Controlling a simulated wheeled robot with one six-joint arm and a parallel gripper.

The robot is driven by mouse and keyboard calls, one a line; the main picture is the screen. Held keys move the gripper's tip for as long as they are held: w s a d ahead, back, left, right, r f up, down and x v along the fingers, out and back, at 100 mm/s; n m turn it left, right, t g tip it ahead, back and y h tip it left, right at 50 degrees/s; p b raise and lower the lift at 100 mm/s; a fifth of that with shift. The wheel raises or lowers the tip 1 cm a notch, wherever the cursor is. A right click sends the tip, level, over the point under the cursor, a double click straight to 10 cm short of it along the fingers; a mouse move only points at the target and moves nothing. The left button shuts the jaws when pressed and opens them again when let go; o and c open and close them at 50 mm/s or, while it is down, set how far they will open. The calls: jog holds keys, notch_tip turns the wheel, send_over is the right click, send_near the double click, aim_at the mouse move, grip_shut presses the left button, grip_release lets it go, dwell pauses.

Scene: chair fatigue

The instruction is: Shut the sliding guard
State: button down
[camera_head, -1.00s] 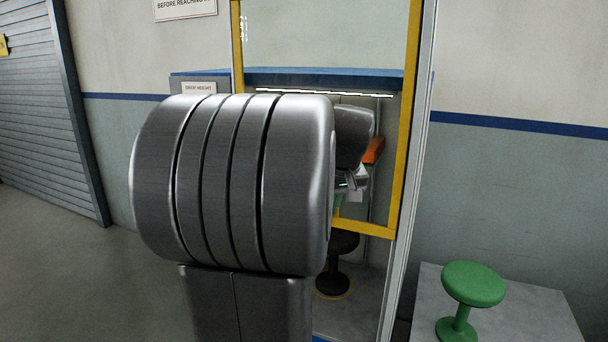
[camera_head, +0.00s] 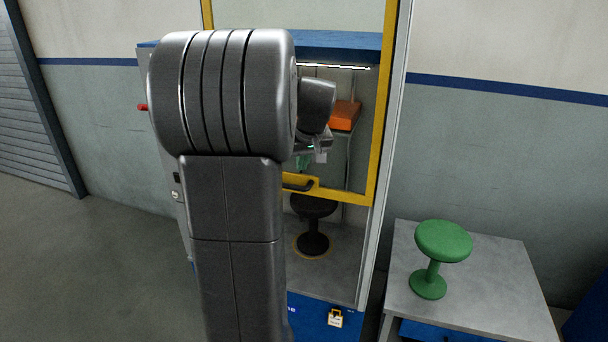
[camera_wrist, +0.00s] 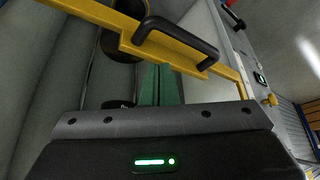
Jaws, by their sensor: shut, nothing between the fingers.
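The sliding guard is a clear panel in a yellow frame (camera_head: 379,140) on the front of a blue-topped test booth. Its lower edge hangs partway down the opening, with open space below it. A black bar handle (camera_head: 298,185) sits on the lower rail; it also shows large in the wrist view (camera_wrist: 178,38). My gripper (camera_head: 304,161) is mostly hidden behind my arm in the head view. In the wrist view its green fingers (camera_wrist: 161,70) are shut and empty, tips at the yellow rail just below the handle. I cannot tell whether they touch it.
A black stool (camera_head: 313,238) stands inside the booth under the guard. An orange block (camera_head: 345,115) is behind the panel. A green stool (camera_head: 441,242) stands on a grey table (camera_head: 480,285) at the right. Floor at the left is clear.

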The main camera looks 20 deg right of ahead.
aim_at(304, 187)
jog(key=shift+s+f, duration=0.35)
jog(key=shift+f, duration=0.55)
jog(key=shift+s+f, duration=0.35)
jog(key=shift+f, duration=0.5)
jog(key=shift+f, duration=0.1)
notch_tip(304, 187, down, 44)
jog(key=b, duration=2.9)
jog(key=shift+s+r, duration=0.15)
jog(key=shift+r, duration=0.05)
jog(key=shift+s+f, duration=0.1)
jog(key=shift+f, duration=0.05)
notch_tip(304, 187, up, 14)
jog(key=s+p, duration=0.2)
jog(key=p, duration=0.2)
jog(key=shift+s+d+f+p, duration=0.15)
jog(key=shift+s+p, duration=0.15)
jog(key=shift+s, duration=0.1)
